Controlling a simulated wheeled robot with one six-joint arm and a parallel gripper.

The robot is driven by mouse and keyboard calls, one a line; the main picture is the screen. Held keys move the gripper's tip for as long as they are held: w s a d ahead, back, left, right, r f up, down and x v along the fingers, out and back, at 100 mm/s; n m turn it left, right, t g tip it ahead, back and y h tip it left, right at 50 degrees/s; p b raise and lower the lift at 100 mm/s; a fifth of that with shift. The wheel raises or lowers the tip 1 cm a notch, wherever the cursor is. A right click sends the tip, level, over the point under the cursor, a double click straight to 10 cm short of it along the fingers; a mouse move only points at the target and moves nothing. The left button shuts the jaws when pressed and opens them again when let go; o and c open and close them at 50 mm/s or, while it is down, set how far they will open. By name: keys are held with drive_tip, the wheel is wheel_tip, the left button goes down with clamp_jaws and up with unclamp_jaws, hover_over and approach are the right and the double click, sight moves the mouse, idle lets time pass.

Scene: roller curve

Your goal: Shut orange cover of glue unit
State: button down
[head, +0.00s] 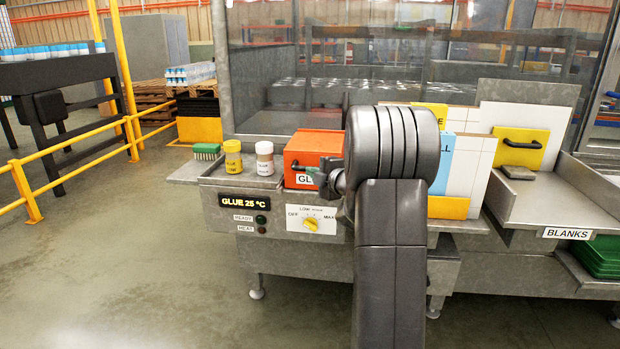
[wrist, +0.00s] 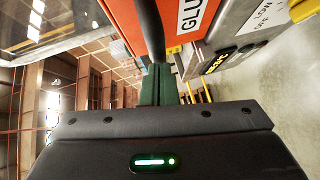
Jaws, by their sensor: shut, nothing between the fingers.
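The orange cover (head: 315,145) of the glue unit is left of centre in the head view, with a white GLUE label and a black handle on its front. It looks lowered over the unit; whether it sits fully down I cannot tell, as my arm hides its right part. In the wrist view the cover (wrist: 118,18) fills the top, with the black handle (wrist: 150,28) crossing it. My gripper (wrist: 158,68) is shut and empty, its dark green fingers close to the handle. Contact is unclear. In the head view the fingers are hard to make out.
A yellow dial (head: 311,224) and the glue display (head: 245,200) are below. Upright panels stand right of my arm. Open floor lies in front.

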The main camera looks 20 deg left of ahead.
sight(315, 165)
drive_tip(key=w, duration=0.1)
drive_tip(key=w+p, duration=0.1)
drive_tip(key=w, duration=0.1)
drive_tip(key=shift+w+a, duration=0.2)
drive_tip(key=shift+a, duration=0.2)
drive_tip(key=shift+w+r, duration=0.1)
drive_tip(key=shift+r, duration=0.1)
drive_tip(key=shift+r, duration=0.1)
